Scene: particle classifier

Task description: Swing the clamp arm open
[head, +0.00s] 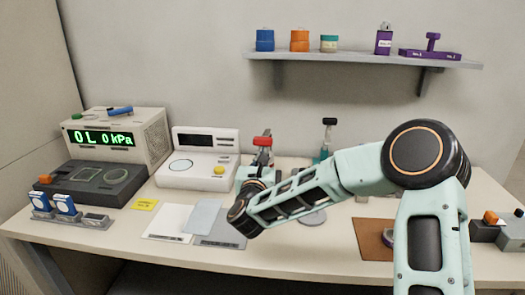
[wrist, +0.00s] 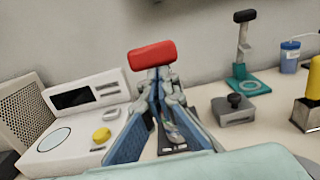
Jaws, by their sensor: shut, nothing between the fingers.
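The clamp shows a red handle (wrist: 152,55) at the top middle of the wrist view, just beyond my fingertips. The same red handle (head: 262,141) stands up at the middle of the bench in the head view. My gripper (wrist: 158,84) is shut and empty, its blue-padded fingers converging just below the handle in the picture. I cannot tell whether the fingers touch the clamp. The clamp's metal linkage and base are largely hidden behind the fingers. In the head view my forearm and wrist cover the clamp's lower part, and the fingertips are hard to make out.
A white instrument with a yellow knob (head: 219,170) stands left of the clamp. A pressure display box (head: 150,128) is farther left. In the wrist view, a grey block with a black knob (wrist: 235,108) and a teal-based stand (wrist: 248,87) are to the right. A shelf (head: 360,60) hangs above.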

